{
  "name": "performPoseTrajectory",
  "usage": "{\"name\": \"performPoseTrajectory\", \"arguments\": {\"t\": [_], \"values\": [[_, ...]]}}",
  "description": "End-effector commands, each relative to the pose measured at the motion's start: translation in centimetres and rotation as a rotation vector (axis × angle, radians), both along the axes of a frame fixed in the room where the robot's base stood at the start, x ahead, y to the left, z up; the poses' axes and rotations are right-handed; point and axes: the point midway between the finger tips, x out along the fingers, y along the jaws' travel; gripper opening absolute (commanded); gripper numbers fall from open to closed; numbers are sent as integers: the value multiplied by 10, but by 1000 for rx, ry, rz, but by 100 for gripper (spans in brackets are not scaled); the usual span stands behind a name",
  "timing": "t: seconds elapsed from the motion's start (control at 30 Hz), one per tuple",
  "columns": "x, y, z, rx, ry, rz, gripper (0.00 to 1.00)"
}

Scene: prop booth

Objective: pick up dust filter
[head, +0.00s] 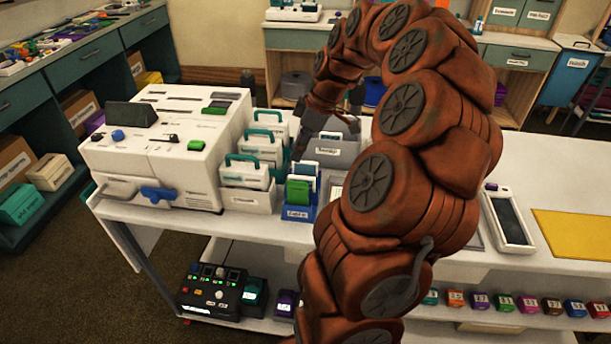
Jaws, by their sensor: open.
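No label that I can read names the dust filter, so I cannot tell for sure which thing it is. White cartridges with green handles (246,172) stand upright in racks beside the white machine. A blue bin (299,213) in front of my gripper holds upright green and white flat pieces (299,190). My gripper (322,140) is open and points down above the bins, behind and above the blue bin. I see nothing between its fingers. My arm hides part of the table to the right.
A large white machine (165,145) stands left of the racks. A grey bin (338,150) sits behind the blue one. A handheld device (509,218) and a yellow mat (575,235) lie at the right. Small coloured blocks (503,303) line the lower shelf.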

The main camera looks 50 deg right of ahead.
Motion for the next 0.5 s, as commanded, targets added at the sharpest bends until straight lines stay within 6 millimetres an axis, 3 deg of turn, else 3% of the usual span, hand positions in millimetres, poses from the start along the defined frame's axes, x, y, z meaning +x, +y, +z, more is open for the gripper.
{"name": "performPoseTrajectory", "arguments": {"t": [0.03,0.1,0.2,0.5], "values": [[-3,-17,-5,-3,-13,-7,42],[-6,-32,-10,-9,-26,-4,42],[-9,-43,-15,-15,-35,-1,42],[-2,-41,-35,-18,-38,0,42]]}}
